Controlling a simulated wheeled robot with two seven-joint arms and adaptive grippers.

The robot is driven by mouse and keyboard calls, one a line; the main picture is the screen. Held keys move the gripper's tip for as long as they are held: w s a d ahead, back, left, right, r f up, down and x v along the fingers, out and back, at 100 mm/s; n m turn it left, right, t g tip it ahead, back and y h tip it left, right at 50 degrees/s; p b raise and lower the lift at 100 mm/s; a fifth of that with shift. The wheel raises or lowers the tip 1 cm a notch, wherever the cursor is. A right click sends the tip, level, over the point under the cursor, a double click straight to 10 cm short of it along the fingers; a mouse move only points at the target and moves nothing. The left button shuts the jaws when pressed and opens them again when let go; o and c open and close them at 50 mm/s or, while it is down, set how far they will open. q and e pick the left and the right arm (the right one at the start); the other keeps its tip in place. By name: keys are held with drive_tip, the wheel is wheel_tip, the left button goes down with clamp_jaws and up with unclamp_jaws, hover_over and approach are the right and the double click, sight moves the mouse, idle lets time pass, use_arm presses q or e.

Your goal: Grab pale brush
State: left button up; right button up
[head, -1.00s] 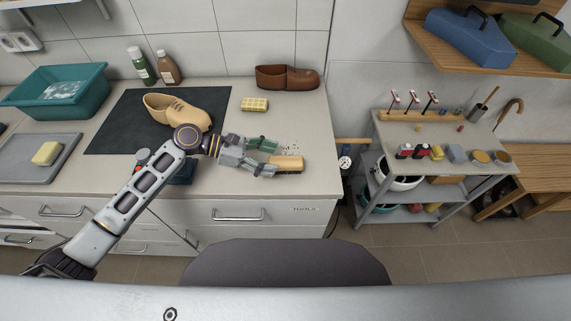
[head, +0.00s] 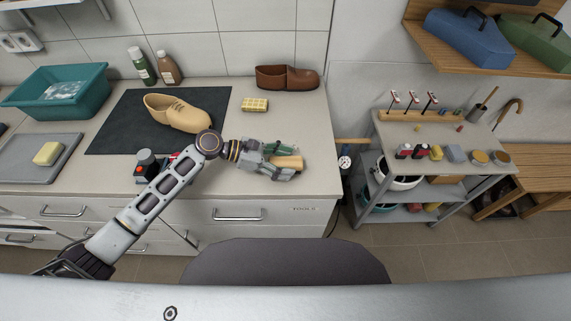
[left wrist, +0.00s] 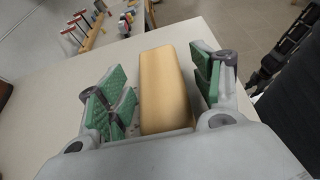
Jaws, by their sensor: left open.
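The pale brush (head: 289,162) lies on the counter near its right front part. In the left wrist view its tan wooden back (left wrist: 165,90) runs lengthwise between the fingers. My left gripper (head: 284,160) is open around the brush, with a finger on each side. The brush's near end is hidden by the gripper's palm. My right gripper is not in view.
A pale clog (head: 178,113) rests on a dark mat (head: 112,131) to the left. The counter's right edge is close by; a grey cart (head: 440,150) stands beyond.

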use_arm(q)
drive_tip(key=shift+d, duration=0.15)
idle(0.3)
drive_tip(key=c, duration=1.1)
